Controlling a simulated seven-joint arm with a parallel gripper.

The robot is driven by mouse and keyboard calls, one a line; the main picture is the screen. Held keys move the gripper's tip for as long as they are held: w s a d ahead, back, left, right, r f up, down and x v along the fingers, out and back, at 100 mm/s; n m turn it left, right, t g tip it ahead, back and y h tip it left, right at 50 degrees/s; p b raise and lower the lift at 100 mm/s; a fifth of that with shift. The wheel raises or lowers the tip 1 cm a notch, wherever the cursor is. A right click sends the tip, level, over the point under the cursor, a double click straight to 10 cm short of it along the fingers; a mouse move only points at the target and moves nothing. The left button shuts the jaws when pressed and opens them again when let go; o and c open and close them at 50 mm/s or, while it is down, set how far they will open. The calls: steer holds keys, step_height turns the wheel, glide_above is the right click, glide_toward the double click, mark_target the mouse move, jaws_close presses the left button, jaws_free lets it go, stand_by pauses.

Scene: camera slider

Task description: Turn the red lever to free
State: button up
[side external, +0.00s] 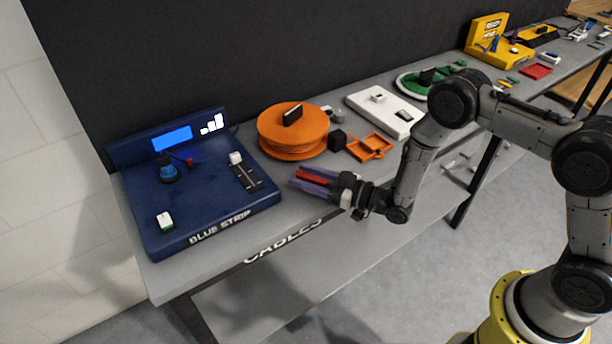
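The blue control box (216,213), marked BLUE STRIP, sits at the left end of the bench. On its top is a blue round knob (168,174) with a small dark red and blue piece (190,162) beside it; I cannot tell whether that piece is the red lever. My gripper (297,177) is to the right of the box, near the bench's front edge and apart from the box. Its purple fingers point left. A red strip (313,176) shows between them; I cannot tell whether it is held, part of the gripper, or behind it.
The box also carries a white-capped slider (236,158) and a white-green switch (165,220). An orange reel (292,131), a black cube (337,139), an orange tray (369,147) and a white panel (384,111) stand behind my gripper. A dark wall backs the bench.

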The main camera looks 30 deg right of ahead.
steer(key=v, duration=1.3)
steer(key=shift+s+d, duration=0.25)
steer(key=shift+s, duration=0.05)
